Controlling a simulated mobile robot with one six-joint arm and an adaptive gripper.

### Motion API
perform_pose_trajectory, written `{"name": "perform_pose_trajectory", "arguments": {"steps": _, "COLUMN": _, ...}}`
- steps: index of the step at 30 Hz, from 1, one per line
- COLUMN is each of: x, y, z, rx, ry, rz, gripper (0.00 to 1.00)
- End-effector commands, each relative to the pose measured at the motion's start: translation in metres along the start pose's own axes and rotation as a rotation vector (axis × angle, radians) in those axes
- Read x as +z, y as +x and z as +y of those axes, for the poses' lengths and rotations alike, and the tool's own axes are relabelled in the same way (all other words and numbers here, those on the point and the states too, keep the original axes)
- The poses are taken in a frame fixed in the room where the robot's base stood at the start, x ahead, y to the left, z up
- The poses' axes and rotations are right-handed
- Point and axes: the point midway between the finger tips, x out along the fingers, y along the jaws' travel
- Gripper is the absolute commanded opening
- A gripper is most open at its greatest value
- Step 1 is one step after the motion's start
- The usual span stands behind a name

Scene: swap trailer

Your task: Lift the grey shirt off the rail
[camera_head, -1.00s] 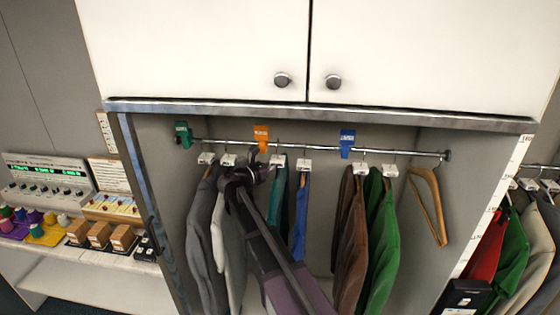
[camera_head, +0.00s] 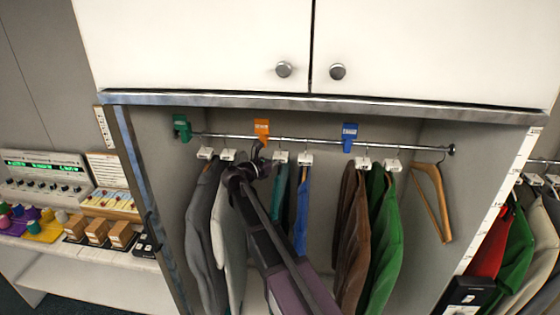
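A dark grey garment (camera_head: 202,225) hangs at the left end of the metal rail (camera_head: 320,140) inside the open wardrobe bay. A lighter grey one (camera_head: 221,225) hangs just right of it, partly behind my arm. I cannot tell for certain which is the grey shirt. My gripper (camera_head: 258,160) is just below the rail, under the orange tag, right of the lighter grey garment and left of a teal one (camera_head: 279,190). Its fingers are small and dark, and whether they are open or shut does not show. No garment is visibly in them.
A blue garment (camera_head: 301,210), a brown one (camera_head: 350,230), a green one (camera_head: 383,235) and an empty wooden hanger (camera_head: 434,200) hang further right. Green, orange (camera_head: 262,129) and blue (camera_head: 349,136) tags sit on the rail. Walls close both sides of the bay.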

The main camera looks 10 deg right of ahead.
Motion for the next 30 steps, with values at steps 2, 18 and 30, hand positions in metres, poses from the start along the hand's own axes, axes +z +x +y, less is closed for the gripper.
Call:
{"name": "perform_pose_trajectory", "arguments": {"steps": 2, "x": 0.0005, "y": -0.0001, "z": 0.0, "rx": 0.0, "ry": 0.0, "rz": -0.001, "gripper": 0.0}}
{"name": "perform_pose_trajectory", "arguments": {"steps": 18, "x": -0.0033, "y": -0.0008, "z": 0.0005, "rx": 0.001, "ry": 0.0, "rz": 0.0, "gripper": 0.43}}
{"name": "perform_pose_trajectory", "arguments": {"steps": 30, "x": -0.0038, "y": -0.0044, "z": 0.0007, "rx": 0.003, "ry": 0.0, "rz": 0.0, "gripper": 0.43}}
